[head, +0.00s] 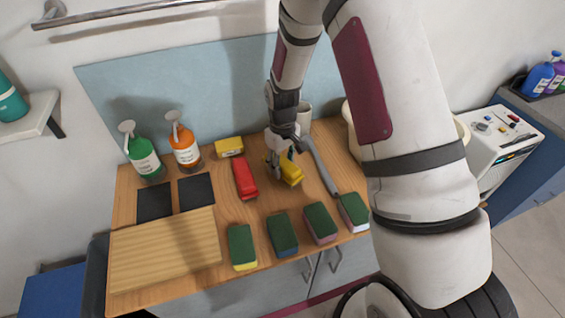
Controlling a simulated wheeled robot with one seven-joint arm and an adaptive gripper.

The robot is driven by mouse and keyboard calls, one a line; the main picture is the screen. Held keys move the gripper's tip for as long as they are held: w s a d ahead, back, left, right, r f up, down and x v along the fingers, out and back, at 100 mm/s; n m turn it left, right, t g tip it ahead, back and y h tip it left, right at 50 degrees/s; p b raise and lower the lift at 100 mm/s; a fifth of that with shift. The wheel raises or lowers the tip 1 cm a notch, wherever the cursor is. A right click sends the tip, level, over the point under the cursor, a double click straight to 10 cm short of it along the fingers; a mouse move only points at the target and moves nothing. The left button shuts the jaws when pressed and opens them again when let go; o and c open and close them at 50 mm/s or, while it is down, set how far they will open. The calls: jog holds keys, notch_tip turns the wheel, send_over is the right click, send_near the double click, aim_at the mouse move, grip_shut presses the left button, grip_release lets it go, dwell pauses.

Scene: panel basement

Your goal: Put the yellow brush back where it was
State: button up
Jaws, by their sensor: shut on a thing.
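My gripper (280,163) is over the wooden counter (214,205), right of its middle. It is shut on the yellow brush (292,173), whose upper part is partly hidden by the fingers. The brush is low over the counter; I cannot tell whether it touches the wood. A red brush (245,179) lies on the counter to the left of the gripper.
A yellow block (229,146), green bottle (144,158) and orange bottle (185,151) stand at the back. Several green-topped sponges (282,234) line the front. Two dark pads (154,203) and a board (165,250) are left. A grey long-handled tool (321,167) lies close right.

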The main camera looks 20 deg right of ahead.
jog(key=shift+f, duration=0.15)
jog(key=o, duration=1.2)
notch_tip(320, 180, up, 13)
jog(key=b, duration=0.1)
notch_tip(320, 180, up, 14)
jog(key=m+t, duration=0.2)
jog(key=t, duration=0.1)
send_over(282, 161)
jog(key=s, duration=0.9)
jog(key=s+r+m+t, duration=0.1)
jog(key=s+r, duration=0.2)
jog(key=s, duration=0.4)
jog(key=s+r+m+t, duration=0.1)
jog(key=s+r, duration=0.3)
jog(key=s, duration=0.4)
jog(key=shift+m+t, duration=0.3)
